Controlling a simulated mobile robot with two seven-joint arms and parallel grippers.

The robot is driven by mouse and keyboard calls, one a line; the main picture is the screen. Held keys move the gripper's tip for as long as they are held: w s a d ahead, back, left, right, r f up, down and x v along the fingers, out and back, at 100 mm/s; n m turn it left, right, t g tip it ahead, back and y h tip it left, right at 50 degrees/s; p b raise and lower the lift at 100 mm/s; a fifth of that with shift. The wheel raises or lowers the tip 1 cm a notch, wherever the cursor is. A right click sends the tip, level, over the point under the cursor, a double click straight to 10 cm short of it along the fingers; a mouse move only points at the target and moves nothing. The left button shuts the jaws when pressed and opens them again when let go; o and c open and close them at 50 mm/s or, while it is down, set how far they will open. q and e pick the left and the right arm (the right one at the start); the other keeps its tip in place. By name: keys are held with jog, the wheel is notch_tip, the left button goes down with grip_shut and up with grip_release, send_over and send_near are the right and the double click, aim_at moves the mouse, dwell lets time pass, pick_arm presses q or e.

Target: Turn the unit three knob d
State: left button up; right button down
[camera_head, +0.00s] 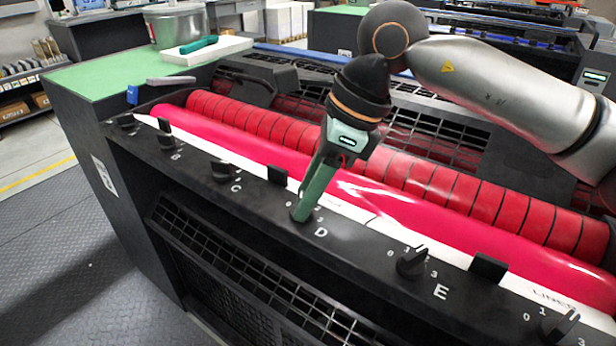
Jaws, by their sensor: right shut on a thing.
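Knob D (301,212) sits on the black front rail of the ink unit, just above the white letter D. My right gripper (304,206) reaches down from the upper right with its green fingers shut on knob D. The fingers hide most of the knob, so its pointer direction cannot be told. The ink unit (262,232) has a glossy magenta roller and a segmented red roller behind the rail. My left gripper is not in view.
Knob C (226,170) and knob B (166,142) are to the left on the rail, knob E (412,262) to the right. Small black blocks (488,268) stand up along the rail. A metal pot (176,27) and a white block with a green tool stand on the green top at upper left.

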jog(key=n+p, duration=0.1)
jog(key=n, duration=0.1)
jog(key=n+g+p, duration=0.1)
jog(key=shift+w+r+n+g+p, duration=0.2)
jog(key=shift+n+g+p, duration=0.1)
jog(key=shift+n+p, duration=0.1)
jog(key=shift+w+n+g+h+p, duration=0.1)
jog(key=shift+n+g+h+p, duration=0.25)
jog(key=shift+n+p, duration=0.65)
jog(key=shift+w+a+f+n+g, duration=0.1)
jog(key=shift+n+g, duration=0.25)
jog(key=shift+n, duration=0.75)
jog(key=shift+p, duration=0.3)
jog(key=shift+n, duration=0.4)
jog(key=shift+h, duration=0.25)
